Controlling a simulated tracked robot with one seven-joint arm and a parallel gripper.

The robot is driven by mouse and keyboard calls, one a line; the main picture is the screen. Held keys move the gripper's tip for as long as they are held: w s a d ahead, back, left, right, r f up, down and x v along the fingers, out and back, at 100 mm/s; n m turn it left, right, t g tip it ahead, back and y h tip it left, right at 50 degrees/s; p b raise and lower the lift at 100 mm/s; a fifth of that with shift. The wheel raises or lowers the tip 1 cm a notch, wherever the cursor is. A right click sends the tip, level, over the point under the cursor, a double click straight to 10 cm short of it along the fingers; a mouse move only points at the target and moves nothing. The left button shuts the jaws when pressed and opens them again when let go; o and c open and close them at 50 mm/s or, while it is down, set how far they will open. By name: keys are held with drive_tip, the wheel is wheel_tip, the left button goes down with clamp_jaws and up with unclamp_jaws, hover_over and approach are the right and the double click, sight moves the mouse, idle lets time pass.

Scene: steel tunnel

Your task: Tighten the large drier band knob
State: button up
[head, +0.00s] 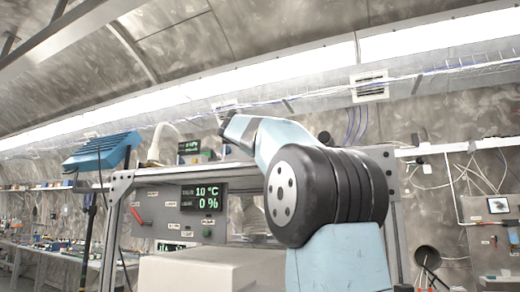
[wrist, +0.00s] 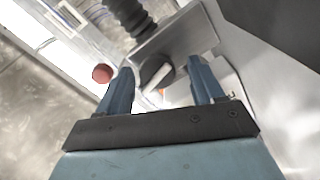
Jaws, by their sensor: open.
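In the wrist view, my gripper (wrist: 161,67) is open, with one blue finger on each side of the picture. A round dark knob with a pale pointer bar (wrist: 158,74) shows between the fingertips, on a grey metal plate (wrist: 190,35). I take it for the drier band knob, but no label is readable. The fingers are not closed on it, and I cannot tell the gap in depth. In the head view, my arm rises and bends to the upper left; I cannot make out the fingers or this knob there.
A red round knob (wrist: 102,73) lies left of the left finger, and a black ribbed hose (wrist: 130,15) is above. In the head view, a panel display (head: 205,197) reads 10 °C and 0 %. A red handle (head: 138,216) and a blue device (head: 103,150) are to the left.

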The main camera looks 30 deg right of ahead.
drive_tip(key=shift+a, duration=0.15)
drive_tip(key=shift+s+a, duration=0.2)
drive_tip(key=shift+a, duration=0.05)
drive_tip(key=v, duration=1.3)
drive_tip(key=shift+d, duration=0.1)
